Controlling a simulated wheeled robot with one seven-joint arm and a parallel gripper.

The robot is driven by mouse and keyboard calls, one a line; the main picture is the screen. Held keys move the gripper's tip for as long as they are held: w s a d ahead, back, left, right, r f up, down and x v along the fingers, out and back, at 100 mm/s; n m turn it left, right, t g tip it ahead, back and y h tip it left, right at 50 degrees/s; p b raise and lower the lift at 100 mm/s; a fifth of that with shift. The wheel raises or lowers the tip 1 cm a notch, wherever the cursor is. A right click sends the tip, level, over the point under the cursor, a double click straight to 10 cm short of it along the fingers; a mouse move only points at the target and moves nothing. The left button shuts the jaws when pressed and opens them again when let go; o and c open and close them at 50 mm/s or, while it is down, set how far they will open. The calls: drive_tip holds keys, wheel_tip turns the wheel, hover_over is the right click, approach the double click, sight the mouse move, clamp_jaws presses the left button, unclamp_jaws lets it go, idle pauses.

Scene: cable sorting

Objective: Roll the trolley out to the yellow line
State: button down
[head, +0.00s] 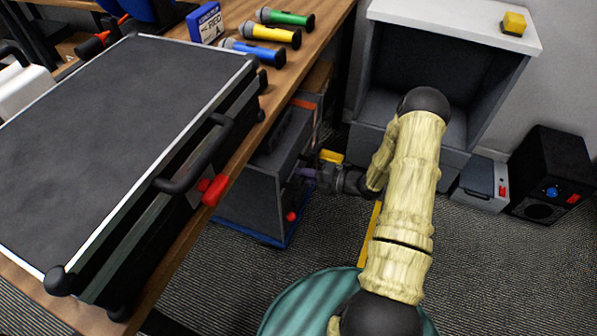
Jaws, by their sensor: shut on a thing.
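The trolley (252,192) looks to be the grey box low under the desk, with a blue lower edge and a red knob. My gripper (316,176) is at its right side, shut on a small purplish part there that looks like the trolley's handle. The fingertips are small and dark, so the exact grip is hard to see. The yellow line (369,238) runs along the carpet, right of the trolley and partly hidden behind my arm. The trolley's left part is hidden under the desk.
The wooden desk (322,42) overhangs the trolley and carries a large black case (110,130) and several microphones. A grey open cabinet (520,45) stands at the back, with a black speaker (553,175) to its right. Carpet between trolley and line looks clear.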

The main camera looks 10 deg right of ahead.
drive_tip(key=f+p+v, duration=0.2)
drive_tip(key=f+v, duration=0.1)
drive_tip(key=v, duration=1.1)
drive_tip(key=s+d+f+p+v, duration=0.1)
drive_tip(key=f+p+v, duration=0.2)
drive_tip(key=v, duration=1.2)
drive_tip(key=shift+f, duration=0.1)
drive_tip(key=c, duration=1.4)
unclamp_jaws()
drive_tip(key=shift+w, duration=0.1)
drive_tip(key=p+v, duration=0.1)
drive_tip(key=v, duration=1.6)
drive_tip(key=shift+d+p, duration=0.25)
drive_tip(key=shift+p, duration=0.05)
